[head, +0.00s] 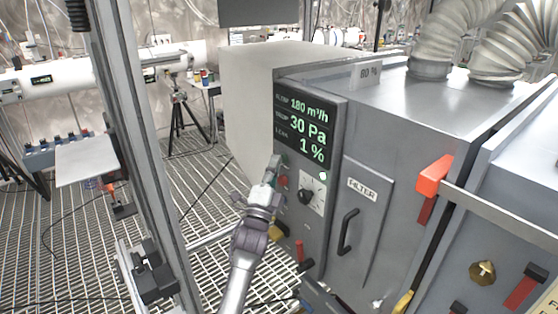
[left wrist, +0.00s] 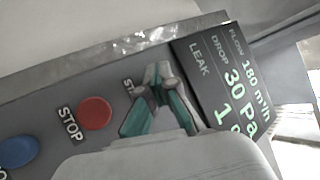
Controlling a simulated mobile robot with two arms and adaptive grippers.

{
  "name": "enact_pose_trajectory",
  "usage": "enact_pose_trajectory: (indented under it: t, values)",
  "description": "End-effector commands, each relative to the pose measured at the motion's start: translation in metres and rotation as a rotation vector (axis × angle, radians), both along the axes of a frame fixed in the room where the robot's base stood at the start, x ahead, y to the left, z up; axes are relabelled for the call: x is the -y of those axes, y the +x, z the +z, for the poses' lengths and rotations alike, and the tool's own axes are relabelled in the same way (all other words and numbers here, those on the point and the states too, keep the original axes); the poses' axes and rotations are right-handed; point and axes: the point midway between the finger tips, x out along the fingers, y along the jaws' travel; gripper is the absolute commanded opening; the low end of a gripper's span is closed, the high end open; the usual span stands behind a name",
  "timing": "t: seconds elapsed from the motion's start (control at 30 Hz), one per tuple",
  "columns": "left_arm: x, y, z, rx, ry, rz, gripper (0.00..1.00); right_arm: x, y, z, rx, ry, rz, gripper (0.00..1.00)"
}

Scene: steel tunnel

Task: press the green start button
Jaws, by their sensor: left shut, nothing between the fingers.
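The grey filter cabinet's control panel (head: 313,215) stands right of centre in the head view. My left gripper (head: 273,165) is at the panel's left edge, below the display. In the left wrist view its fingers (left wrist: 158,75) meet at the tips, shut and empty, over the button row. The green start button is hidden behind the fingers; only part of its label (left wrist: 128,85) shows. I cannot tell whether the tips touch it. The red stop button (left wrist: 95,112) is just left of the fingers, with a blue button (left wrist: 18,152) further left. My right gripper is not in view.
The lit display (head: 303,130) reads 180 m³/h, 30 Pa and 1 %. A dial (head: 307,195) and a filter door with a black handle (head: 348,232) are close by. A metal post (head: 140,150) stands left of my arm, above grating floor.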

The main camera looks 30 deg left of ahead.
Motion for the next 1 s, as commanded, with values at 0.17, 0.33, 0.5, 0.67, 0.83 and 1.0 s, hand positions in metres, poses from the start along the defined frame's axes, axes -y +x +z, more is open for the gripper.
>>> enact_pose_trajectory:
  t: [0.17,0.33,0.5,0.67,0.83,1.0]
  values:
    - [0.0,-0.004,0.002,0.002,0.001,-0.001,0.0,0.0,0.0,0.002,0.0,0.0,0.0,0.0]
    - [-0.001,-0.007,0.001,0.001,0.001,-0.002,0.0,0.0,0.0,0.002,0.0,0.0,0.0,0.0]
    - [-0.002,-0.007,0.001,0.0,0.001,-0.002,0.0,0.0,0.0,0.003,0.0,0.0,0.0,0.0]
    - [-0.006,-0.019,0.002,0.0,0.002,-0.001,0.0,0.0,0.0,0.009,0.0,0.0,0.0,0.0]
    - [-0.013,-0.035,0.002,0.0,0.002,0.0,0.0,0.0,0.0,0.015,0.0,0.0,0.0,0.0]
    - [-0.02,-0.05,0.001,-0.001,0.002,0.001,0.0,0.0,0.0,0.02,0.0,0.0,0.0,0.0]
